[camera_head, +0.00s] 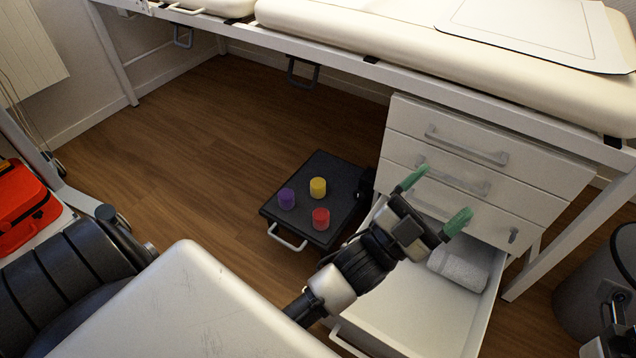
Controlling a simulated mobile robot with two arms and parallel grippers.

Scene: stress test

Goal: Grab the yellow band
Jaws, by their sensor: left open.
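The yellow band (318,187) is a small upright roll on a low black step (345,172) on the floor. A purple roll (287,198) stands to its left and a red roll (321,218) in front of it, both close by but apart from it. My left gripper (434,200) has green fingertips spread wide with nothing between them. It is to the right of the yellow band in the picture, over the open bottom drawer and in front of the drawer cabinet.
The white cabinet (478,160) has its bottom drawer (405,315) pulled out, with a rolled white towel (460,268) inside. A padded treatment table (330,22) runs overhead at the back. A red case (24,212) is at left. Wooden floor left of the step is clear.

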